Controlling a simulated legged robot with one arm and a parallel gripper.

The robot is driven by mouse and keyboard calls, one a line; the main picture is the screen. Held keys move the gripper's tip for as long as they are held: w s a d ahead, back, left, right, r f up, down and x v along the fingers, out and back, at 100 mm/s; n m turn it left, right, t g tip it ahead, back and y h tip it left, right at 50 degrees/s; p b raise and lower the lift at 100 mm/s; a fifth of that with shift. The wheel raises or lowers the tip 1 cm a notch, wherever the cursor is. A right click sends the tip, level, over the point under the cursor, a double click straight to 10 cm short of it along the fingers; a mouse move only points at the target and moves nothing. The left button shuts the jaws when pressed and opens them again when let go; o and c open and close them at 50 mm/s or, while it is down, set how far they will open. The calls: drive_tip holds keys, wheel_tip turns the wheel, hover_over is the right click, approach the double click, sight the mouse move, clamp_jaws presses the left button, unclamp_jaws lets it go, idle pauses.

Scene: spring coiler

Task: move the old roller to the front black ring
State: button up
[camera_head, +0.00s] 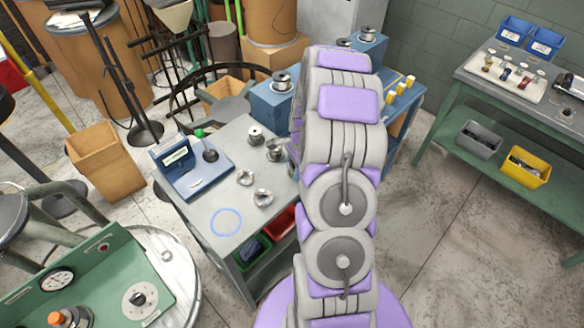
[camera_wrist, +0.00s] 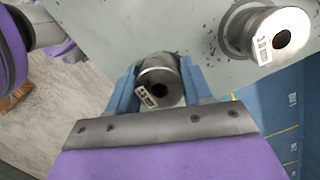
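In the wrist view a dark roller (camera_wrist: 162,74) with a small white label on its end sits between the blue fingers of my gripper (camera_wrist: 160,82). The fingers press against both of its sides. A second, paler roller (camera_wrist: 284,33) stands upper right, with a dark ring (camera_wrist: 229,34) partly showing around its base. In the head view the paler roller (camera_head: 256,134) stands on the grey table, and the darker roller (camera_head: 275,149) is just right of it, beside my arm. My arm hides most of the gripper there. I cannot make out an empty black ring; a blue ring (camera_head: 226,222) marks the table's front.
Two small metal pieces (camera_head: 245,177) (camera_head: 263,198) lie mid-table. A blue bench (camera_head: 269,104) with spools adjoins the far side. Bins sit below the table. The front tabletop is mostly clear.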

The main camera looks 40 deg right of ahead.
drive_tip(key=o, duration=0.3)
drive_tip(key=shift+d+f, duration=0.15)
drive_tip(key=shift+d, duration=0.8)
drive_tip(key=shift+o, duration=0.7)
drive_tip(key=shift+a, duration=0.45)
drive_tip(key=shift+d+r, duration=0.1)
drive_tip(key=shift+r, duration=0.1)
